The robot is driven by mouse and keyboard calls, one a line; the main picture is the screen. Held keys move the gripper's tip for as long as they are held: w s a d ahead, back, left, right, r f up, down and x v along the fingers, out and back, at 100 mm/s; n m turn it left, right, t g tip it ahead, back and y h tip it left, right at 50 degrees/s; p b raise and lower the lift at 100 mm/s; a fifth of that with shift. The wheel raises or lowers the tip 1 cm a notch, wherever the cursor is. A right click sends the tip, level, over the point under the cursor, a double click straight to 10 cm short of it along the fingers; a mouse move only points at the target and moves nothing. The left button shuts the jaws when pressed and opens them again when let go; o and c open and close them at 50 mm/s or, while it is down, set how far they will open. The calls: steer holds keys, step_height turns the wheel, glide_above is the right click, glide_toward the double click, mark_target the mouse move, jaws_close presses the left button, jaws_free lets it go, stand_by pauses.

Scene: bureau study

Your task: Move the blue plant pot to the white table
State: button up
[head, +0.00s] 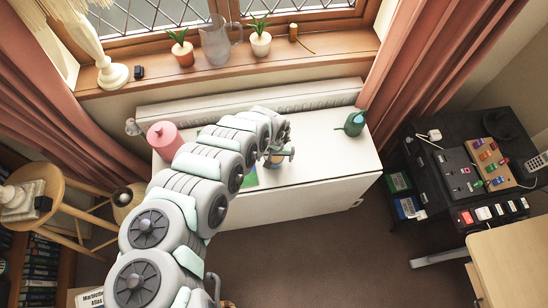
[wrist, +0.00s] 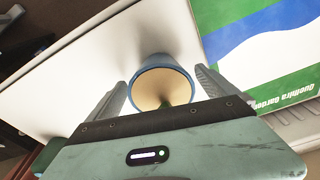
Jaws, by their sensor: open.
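The blue plant pot (wrist: 158,84) shows in the wrist view, its rim towards the camera, with a pale inside and a bit of green at its near edge. It appears to stand on the white table (head: 320,165); its base is hidden. My gripper (wrist: 160,77) is open, with one finger on each side of the pot. A gap shows at the left finger; whether the right finger touches is unclear. In the head view, my gripper (head: 281,152) is over the middle of the table, and the pot (head: 274,161) is small and partly hidden there.
A blue, green and white book (wrist: 260,50) lies beside the pot. A pink canister (head: 164,139) is at the table's left end, a dark green watering can (head: 354,123) at its right. Two potted plants and a glass jug (head: 216,42) stand on the windowsill. The table's right front is clear.

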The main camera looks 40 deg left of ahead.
steer(key=shift+a+f, duration=0.1)
steer(key=shift+f, duration=0.35)
steer(key=shift+c, duration=0.6)
steer(key=c, duration=1.9)
steer(key=shift+r, duration=0.15)
